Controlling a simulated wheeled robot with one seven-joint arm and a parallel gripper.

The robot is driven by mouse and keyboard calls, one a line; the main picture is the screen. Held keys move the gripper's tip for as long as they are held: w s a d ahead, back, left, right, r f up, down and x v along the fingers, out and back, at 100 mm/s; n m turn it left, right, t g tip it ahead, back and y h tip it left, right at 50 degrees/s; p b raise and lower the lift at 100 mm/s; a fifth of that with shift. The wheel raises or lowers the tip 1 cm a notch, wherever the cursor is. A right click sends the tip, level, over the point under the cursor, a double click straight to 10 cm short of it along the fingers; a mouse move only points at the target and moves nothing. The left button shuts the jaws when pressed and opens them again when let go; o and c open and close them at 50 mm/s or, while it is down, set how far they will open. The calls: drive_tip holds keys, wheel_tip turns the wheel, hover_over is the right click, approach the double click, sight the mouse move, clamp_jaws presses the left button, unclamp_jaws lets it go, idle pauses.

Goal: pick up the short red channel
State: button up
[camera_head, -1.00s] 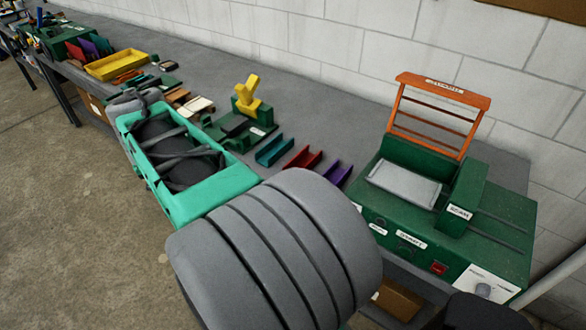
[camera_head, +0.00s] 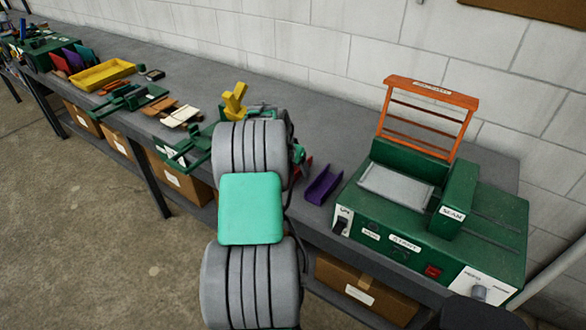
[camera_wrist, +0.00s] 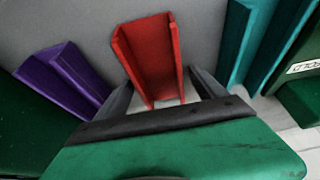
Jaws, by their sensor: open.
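The short red channel (camera_wrist: 149,55) lies on the grey bench in the wrist view, its near end between the two grey fingers of my gripper (camera_wrist: 160,82). The fingers are apart, one on each side of it. I cannot tell whether either touches it. In the head view only a sliver of the red channel (camera_head: 304,168) shows beside my arm, which hides the rest. A purple channel (camera_wrist: 66,80) lies to its left and a teal channel (camera_wrist: 250,42) to its right in the wrist view. The purple channel also shows in the head view (camera_head: 322,185).
A green machine (camera_head: 430,220) with an orange frame (camera_head: 428,113) stands to the right of the channels. A green fixture with a yellow part (camera_head: 235,101) stands to their left. A yellow tray (camera_head: 103,74) is farther left. A wall runs behind the bench.

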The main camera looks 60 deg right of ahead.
drive_tip(key=shift+r, duration=0.1)
drive_tip(key=c, duration=1.5)
